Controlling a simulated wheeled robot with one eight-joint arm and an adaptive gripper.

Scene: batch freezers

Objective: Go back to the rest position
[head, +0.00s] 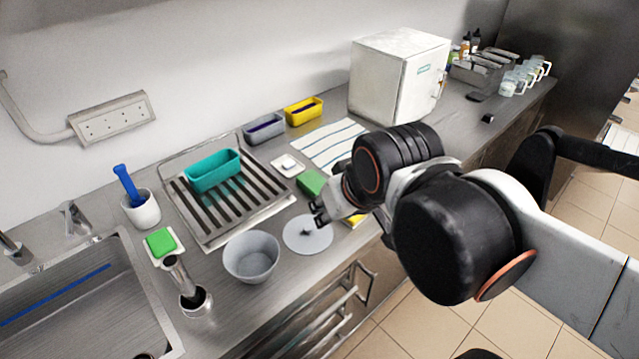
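My gripper (320,212) is in the middle of the head view, at the end of my arm, which reaches in from the right. It is above the steel counter (215,290), near a round grey lid (307,236) with a dark knob and a green block (311,182). The fingers are small, dark and partly hidden by my wrist. I cannot tell whether they are open or shut, and I see no object clearly held.
A grey bowl (251,257), a slatted rack (245,222) with a teal container (213,171), and a sink (90,310) lie to the left. A white box-shaped appliance (388,80) stands behind my arm. Open floor (420,325) lies in front of the counter.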

